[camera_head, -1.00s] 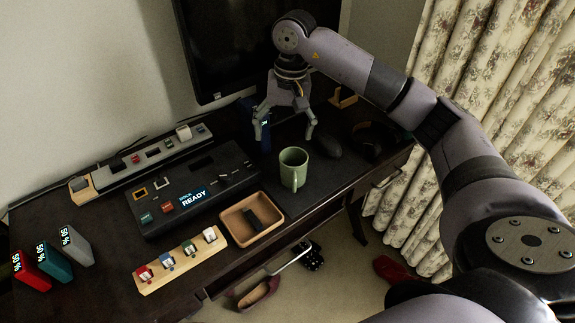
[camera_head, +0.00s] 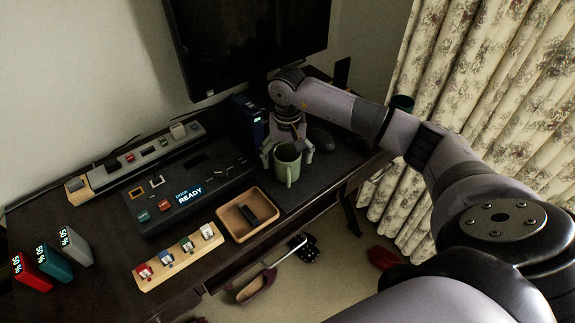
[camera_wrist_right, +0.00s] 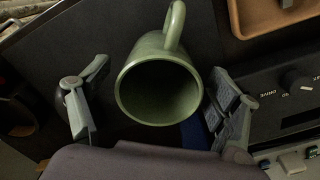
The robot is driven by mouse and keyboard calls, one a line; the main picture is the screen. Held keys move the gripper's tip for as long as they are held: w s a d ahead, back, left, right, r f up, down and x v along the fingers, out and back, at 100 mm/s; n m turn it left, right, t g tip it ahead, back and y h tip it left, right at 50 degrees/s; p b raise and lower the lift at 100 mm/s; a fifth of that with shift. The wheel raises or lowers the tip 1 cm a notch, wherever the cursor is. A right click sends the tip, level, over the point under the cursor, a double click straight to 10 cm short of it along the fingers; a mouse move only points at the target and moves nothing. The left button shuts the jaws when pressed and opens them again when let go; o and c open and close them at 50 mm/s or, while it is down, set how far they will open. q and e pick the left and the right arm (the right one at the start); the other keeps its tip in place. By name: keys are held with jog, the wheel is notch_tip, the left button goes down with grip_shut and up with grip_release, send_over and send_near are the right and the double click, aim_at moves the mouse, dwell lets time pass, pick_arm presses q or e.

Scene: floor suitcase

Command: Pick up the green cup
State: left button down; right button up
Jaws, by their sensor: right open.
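The green cup (camera_head: 288,166) stands upright on the dark mat on the desk, its handle toward the front edge. It also shows in the right wrist view (camera_wrist_right: 158,88), seen from above with its handle at the top. My right gripper (camera_head: 287,160) is open and low at the cup, just behind it in the head view. In the right wrist view its fingers (camera_wrist_right: 155,105) stand on either side of the cup with gaps visible. The cup looks empty. My left gripper is out of view.
A wooden tray (camera_head: 233,224) holding a dark item lies left of the cup. A black control panel (camera_head: 158,207) reading READY is further left. A dark mouse (camera_head: 321,139) lies behind right. A monitor (camera_head: 245,45) and blue box (camera_head: 246,121) stand behind.

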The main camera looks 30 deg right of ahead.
notch_tip(320, 180, down, 4)
jog(key=shift+s+a+f+p, duration=0.1)
jog(key=shift+f+p, duration=0.1)
jog(key=shift+p, duration=0.2)
jog(key=shift+c, duration=0.2)
jog(key=shift+s, duration=0.1)
jog(key=c, duration=1.2)
